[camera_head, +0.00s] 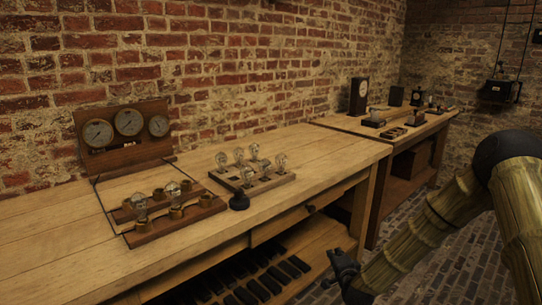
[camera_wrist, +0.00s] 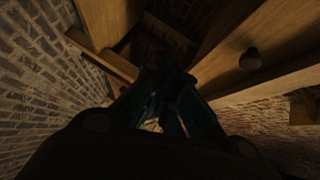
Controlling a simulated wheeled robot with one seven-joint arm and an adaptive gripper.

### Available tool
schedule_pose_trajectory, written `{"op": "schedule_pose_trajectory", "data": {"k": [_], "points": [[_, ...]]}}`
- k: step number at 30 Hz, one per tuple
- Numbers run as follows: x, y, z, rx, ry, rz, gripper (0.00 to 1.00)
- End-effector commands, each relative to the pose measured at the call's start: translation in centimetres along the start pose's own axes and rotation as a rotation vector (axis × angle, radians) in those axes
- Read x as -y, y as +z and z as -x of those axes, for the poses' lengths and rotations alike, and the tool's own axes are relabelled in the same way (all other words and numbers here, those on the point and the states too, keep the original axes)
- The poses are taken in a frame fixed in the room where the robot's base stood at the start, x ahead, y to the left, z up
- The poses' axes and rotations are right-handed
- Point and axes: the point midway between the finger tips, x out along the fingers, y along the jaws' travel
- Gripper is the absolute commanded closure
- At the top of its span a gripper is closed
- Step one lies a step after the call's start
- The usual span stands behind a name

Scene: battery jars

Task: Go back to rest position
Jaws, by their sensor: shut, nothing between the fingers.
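My gripper (camera_head: 343,266) is at the lower right of the head view, in front of the near workbench (camera_head: 335,150) and below its top. In the wrist view my gripper (camera_wrist: 165,122) shows dark fingers, closed with nothing held. The wrist view is dim. It shows the bench's wooden underside, a drawer front with a round knob (camera_wrist: 250,59), and brick floor (camera_wrist: 40,70). My gripper looks apart from the bench, though the gap is hard to judge.
Dark blocks (camera_head: 255,284) lie on the lower shelf. A second bench (camera_head: 395,133) stands farther back. Brick floor (camera_head: 425,240) is clear at right.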

Motion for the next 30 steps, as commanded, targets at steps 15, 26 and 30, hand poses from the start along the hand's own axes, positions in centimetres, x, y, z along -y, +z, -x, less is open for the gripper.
{"op": "schedule_pose_trajectory", "data": {"k": [15, 26, 30], "points": [[-22.3, 10.8, 17.2, 0.402, 0.477, 0.540, 1.00], [-32.5, 12.4, 34.2, 0.773, 0.745, 0.881, 1.00], [-34.4, 12.1, 39.5, 0.893, 0.813, 0.968, 1.00]]}}
